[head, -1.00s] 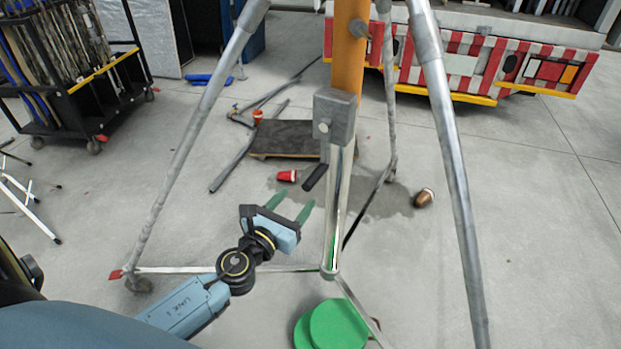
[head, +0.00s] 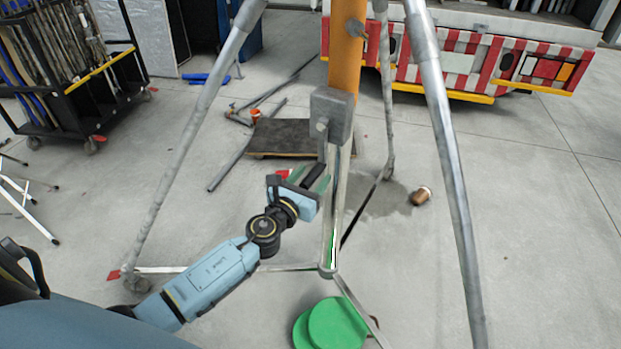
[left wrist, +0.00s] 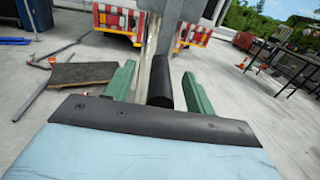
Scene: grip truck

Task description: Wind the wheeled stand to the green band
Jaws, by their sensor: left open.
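The wheeled stand has grey splayed legs (head: 446,135), an orange upper column (head: 345,50) and a silver lower column (head: 329,235). A grey crank box (head: 331,114) sits on the column. Its black crank handle (head: 313,177) also shows in the left wrist view (left wrist: 160,82). My left gripper (head: 309,180) is open, with its green fingers on either side of the handle; whether they touch it I cannot tell. A thin green strip (head: 333,250) shows low on the silver column; whether it is the green band I cannot tell. My right gripper is out of view.
Green discs (head: 335,326) lie by the stand's foot. A dark wheeled board (head: 286,137), metal poles and a copper-coloured cup (head: 421,196) are on the floor behind. A black rack (head: 75,75) stands at left, a red-and-white truck rear (head: 490,60) at back right.

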